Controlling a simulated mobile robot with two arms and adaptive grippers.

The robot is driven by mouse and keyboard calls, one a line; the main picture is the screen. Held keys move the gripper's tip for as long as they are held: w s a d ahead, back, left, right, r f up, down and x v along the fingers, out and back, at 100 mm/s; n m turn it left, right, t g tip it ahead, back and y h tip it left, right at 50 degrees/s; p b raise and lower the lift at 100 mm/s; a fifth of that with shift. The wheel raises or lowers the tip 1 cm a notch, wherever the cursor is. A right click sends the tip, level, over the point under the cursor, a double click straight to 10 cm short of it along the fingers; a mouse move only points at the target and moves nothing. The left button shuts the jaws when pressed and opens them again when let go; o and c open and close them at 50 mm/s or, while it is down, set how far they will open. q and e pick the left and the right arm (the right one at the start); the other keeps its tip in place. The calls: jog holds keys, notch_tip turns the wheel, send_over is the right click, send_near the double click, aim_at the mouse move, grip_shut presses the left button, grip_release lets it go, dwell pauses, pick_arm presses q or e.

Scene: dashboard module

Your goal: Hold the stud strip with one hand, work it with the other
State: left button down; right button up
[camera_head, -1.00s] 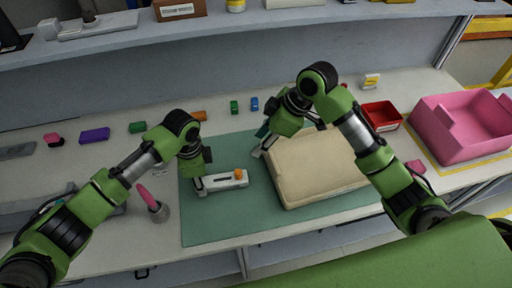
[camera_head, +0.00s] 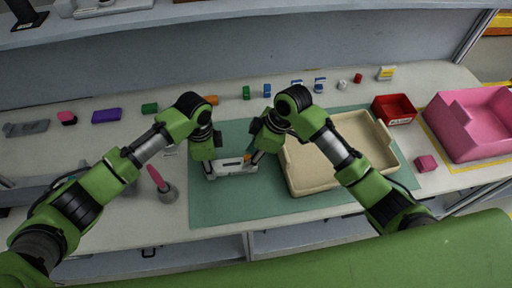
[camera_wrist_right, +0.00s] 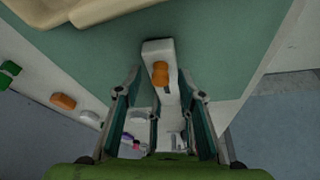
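The stud strip is a white bar (camera_head: 232,168) lying on the green mat, with an orange knob (camera_head: 247,158) near its right end. In the right wrist view the strip (camera_wrist_right: 152,49) runs down between my fingers, and the orange knob (camera_wrist_right: 160,73) shows clearly. My right gripper (camera_head: 257,161) is at the knob end; in the wrist view its two fingers (camera_wrist_right: 160,100) stand apart on either side of the strip, with gaps. My left gripper (camera_head: 209,172) is at the strip's left end; whether its fingers grip the strip is hidden.
A beige tray (camera_head: 306,188) stands on the mat (camera_head: 235,207) just right of my right gripper. A red bin (camera_head: 395,110) and a pink bin (camera_head: 470,145) are further right. Small coloured blocks line the back.

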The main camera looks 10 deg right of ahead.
jog(key=shift+a+f, duration=0.15)
jog(key=shift+f, duration=0.2)
grip_shut()
jog(key=shift+r, duration=0.2)
jog(key=shift+r, duration=2.9)
pick_arm(q)
jog(key=c, duration=1.4)
grip_release()
